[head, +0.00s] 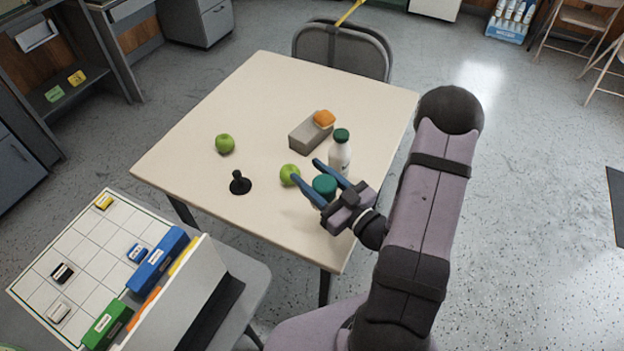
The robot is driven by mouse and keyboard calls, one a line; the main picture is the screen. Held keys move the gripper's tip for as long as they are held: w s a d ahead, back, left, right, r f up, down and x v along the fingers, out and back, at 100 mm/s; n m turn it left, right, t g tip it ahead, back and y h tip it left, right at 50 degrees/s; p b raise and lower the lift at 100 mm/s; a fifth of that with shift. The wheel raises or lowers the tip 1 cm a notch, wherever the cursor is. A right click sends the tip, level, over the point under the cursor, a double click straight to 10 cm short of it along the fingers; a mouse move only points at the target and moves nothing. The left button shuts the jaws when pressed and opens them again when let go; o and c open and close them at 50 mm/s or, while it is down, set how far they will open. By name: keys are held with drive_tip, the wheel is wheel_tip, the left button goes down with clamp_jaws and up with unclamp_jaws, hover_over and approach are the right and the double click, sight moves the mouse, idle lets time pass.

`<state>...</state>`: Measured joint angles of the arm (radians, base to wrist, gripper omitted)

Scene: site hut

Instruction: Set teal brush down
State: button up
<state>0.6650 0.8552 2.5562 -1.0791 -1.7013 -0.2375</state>
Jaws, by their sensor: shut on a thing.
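My gripper (322,178) is over the near right part of the table. Its two blue fingers are shut on the teal brush (324,185), of which mainly a round teal top shows between them. The fingers and wrist hide part of the brush. I cannot tell whether its underside touches the table. The pale tabletop (255,105) is bare around several objects.
A white bottle (340,157) with a green cap stands just behind my gripper. A green apple (289,174) is close left of the fingers. Farther are another apple (225,144), a black knobbed object (240,184) and a grey block (309,134) bearing an orange item (324,118).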

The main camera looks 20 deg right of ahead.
drive_tip(key=shift+a+r, duration=0.1)
drive_tip(key=shift+r, duration=0.1)
drive_tip(key=shift+a+r+n+y, duration=0.2)
drive_tip(key=shift+r+n+y, duration=0.1)
drive_tip(key=shift+r, duration=0.1)
drive_tip(key=shift+n+g+y, duration=0.3)
drive_tip(key=shift+g+y, duration=0.1)
drive_tip(key=shift+y, duration=0.2)
drive_tip(key=s+f+p, duration=0.1)
drive_tip(key=p, duration=0.1)
drive_tip(key=s+a+f+p, duration=0.1)
drive_tip(key=p, duration=0.1)
drive_tip(key=s+a+f+p, duration=0.1)
drive_tip(key=p, duration=0.1)
drive_tip(key=shift+s+f+p, duration=0.15)
drive_tip(key=shift+f+p, duration=0.15)
drive_tip(key=shift+f, duration=0.1)
drive_tip(key=shift+f, duration=0.1)
